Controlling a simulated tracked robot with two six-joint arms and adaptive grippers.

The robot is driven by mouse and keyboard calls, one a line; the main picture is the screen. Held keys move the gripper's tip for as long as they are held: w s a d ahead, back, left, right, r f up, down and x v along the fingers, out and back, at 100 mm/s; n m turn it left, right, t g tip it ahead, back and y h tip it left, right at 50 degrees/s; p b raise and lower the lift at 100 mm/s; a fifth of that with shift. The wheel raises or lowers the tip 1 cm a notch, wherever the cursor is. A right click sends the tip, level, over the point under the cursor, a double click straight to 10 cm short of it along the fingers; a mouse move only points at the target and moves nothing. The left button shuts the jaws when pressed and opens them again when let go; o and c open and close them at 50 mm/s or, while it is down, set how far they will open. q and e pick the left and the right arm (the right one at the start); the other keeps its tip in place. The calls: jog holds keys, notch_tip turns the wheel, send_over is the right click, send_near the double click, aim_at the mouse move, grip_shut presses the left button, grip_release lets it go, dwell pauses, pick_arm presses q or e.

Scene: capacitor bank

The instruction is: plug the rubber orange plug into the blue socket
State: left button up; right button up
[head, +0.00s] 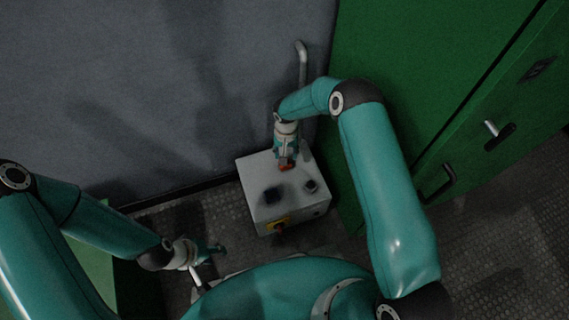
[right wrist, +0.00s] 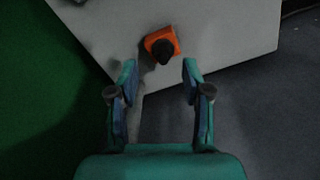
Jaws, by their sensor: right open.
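The orange plug (head: 287,167) is on the top of the pale grey box near its back edge. In the right wrist view the orange plug (right wrist: 156,39) shows a dark round knob facing the camera. My right gripper (right wrist: 160,75) is open, with its fingers apart and the plug just beyond the fingertips, roughly centred between them. In the head view my right gripper (head: 286,158) partly covers the plug. A dark, bluish square fitting (head: 273,194), seemingly the blue socket, is on the box top nearer the front. My left gripper (head: 211,250) hangs left of the box; its opening is unclear.
The grey box (head: 252,178) stands on the metal floor and carries another dark round fitting (head: 311,186) at right. Its front has a yellow panel with a red part (head: 279,226). A green cabinet (head: 420,95) is close on the right; a grey wall (head: 150,95) is behind.

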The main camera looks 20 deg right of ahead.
jog(key=f, duration=0.1)
jog(key=f+b, duration=0.1)
jog(key=f, duration=0.2)
jog(key=shift+a, duration=0.25)
jog(key=shift+c, duration=0.5)
grip_shut()
